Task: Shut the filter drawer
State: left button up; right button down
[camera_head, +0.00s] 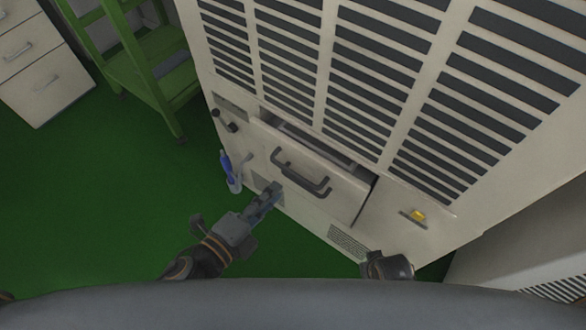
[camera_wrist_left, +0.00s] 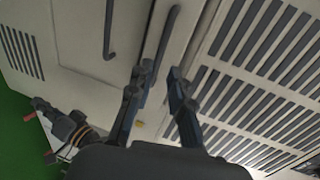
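The filter drawer (camera_head: 345,199) is a cream panel low on the tall vented machine, tilted in the head view. It stands partly out, with a dark gap along its upper edge and at its right end. A dark bar handle (camera_head: 302,172) is on its front. My left gripper (camera_head: 273,192) is in front of the drawer, just below and left of the handle in the head view; contact cannot be told. In the left wrist view its two fingers (camera_wrist_left: 158,92) are apart with nothing between them. My right gripper (camera_head: 386,266) is near the bottom right; its fingers are unclear.
A yellow switch (camera_head: 417,214) is right of the drawer, and dark knobs (camera_head: 226,121) are to its left. A blue and white bottle (camera_head: 230,172) stands left of the machine. A green cart (camera_head: 150,70) and white drawers (camera_head: 40,70) stand back left. The green floor (camera_head: 90,200) is clear.

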aim_at(293, 172)
pick_arm(q)
jog(key=x, duration=0.8)
jog(key=shift+w+d, duration=0.1)
jog(key=shift+w, duration=0.05)
grip_shut()
